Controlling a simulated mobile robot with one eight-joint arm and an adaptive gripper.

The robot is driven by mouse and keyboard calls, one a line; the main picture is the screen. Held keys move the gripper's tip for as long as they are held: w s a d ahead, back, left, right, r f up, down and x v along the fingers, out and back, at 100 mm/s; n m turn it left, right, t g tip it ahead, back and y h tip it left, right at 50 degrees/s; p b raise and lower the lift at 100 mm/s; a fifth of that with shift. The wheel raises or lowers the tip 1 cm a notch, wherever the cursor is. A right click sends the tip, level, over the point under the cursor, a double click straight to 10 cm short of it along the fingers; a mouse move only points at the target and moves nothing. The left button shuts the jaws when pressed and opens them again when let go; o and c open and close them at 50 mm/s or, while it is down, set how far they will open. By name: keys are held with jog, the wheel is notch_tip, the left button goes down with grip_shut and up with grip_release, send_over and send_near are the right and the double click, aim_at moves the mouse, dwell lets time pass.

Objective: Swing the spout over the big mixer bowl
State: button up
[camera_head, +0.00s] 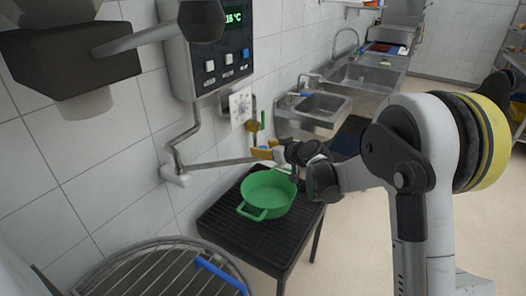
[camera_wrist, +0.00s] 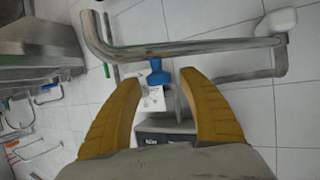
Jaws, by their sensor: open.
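The spout (camera_head: 225,162) is a thin metal pipe that runs right from a white wall mount (camera_head: 176,176) below the control box. In the wrist view the spout (camera_wrist: 190,47) crosses in front of my gripper (camera_wrist: 160,79), with its bent end at left. A blue knob-like piece (camera_wrist: 158,74) shows at the pipe, between my open yellow fingers; contact cannot be told. In the head view my gripper (camera_head: 262,150) is at the spout's right end, above the green pot (camera_head: 269,192). The big mixer bowl appears at lower left under a round wire guard (camera_head: 150,272); its inside is mostly hidden.
The green pot stands on a black slatted stand (camera_head: 222,222). A dark mixer head (camera_head: 70,58) overhangs at upper left. The control box (camera_head: 217,62) is on the wall. Sinks (camera_head: 318,108) line the wall behind. Open floor lies at right.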

jog(key=shift+w+a+f, duration=0.2)
jog(key=shift+w, duration=0.15)
